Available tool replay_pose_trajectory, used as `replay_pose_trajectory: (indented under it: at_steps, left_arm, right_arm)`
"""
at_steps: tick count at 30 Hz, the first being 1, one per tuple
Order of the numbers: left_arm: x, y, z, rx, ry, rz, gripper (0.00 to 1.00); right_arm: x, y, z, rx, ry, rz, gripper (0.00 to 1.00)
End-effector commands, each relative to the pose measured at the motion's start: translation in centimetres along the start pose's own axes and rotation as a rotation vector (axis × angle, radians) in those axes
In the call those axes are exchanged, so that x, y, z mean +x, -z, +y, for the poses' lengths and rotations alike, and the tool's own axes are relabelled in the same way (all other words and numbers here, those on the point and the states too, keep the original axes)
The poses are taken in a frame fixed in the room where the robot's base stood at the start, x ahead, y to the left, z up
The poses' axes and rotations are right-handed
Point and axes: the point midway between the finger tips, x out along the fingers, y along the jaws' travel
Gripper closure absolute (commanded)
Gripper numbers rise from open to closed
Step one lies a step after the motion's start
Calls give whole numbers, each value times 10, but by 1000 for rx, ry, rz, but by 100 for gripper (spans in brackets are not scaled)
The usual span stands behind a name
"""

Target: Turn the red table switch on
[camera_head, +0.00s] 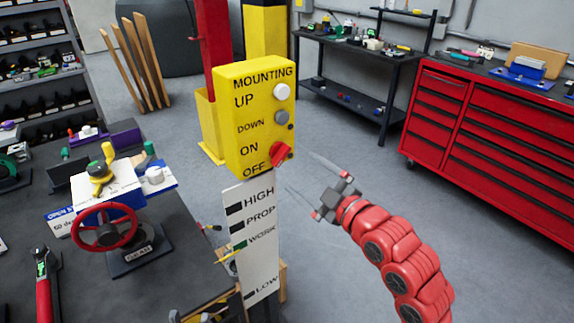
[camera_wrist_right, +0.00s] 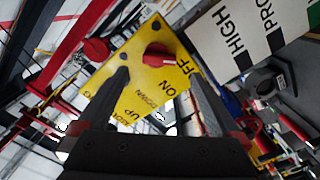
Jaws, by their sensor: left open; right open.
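The red table switch (camera_head: 281,153) is a knob on the right-hand part of the yellow control box (camera_head: 240,110), beside the ON and OFF labels. In the right wrist view the red switch (camera_wrist_right: 160,57) lies ahead, in the gap between the fingers. A small light mark shows on it; I cannot tell which label it points to. My right gripper (camera_head: 300,175) is open and empty, to the right of the switch and apart from it. Its two thin fingers point toward the box and also show in the right wrist view (camera_wrist_right: 163,90). I cannot make out my left gripper.
White and grey buttons (camera_head: 282,91) sit above the switch. A white HIGH/LOW panel (camera_head: 262,240) is below the box. A dark table (camera_head: 150,290) at the left holds a red handwheel (camera_head: 104,227). A red cabinet (camera_head: 490,125) stands at the right. Open floor lies right of the box.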

Motion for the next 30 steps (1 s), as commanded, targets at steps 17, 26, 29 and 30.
replay_pose_trajectory:
  at_steps: [17,26,29,30]
  left_arm:
    - [13,2,-1,0,0,0,50]
    - [13,2,-1,0,0,-1,50]
    - [13,2,-1,0,0,-1,50]
    - [13,2,-1,0,0,-1,50]
  right_arm:
    - [72,1,0,-2,0,1,0]
    - [72,1,1,-2,-1,1,18]
    - [72,1,1,-2,-1,0,36]
    - [72,1,1,-2,-1,1,43]
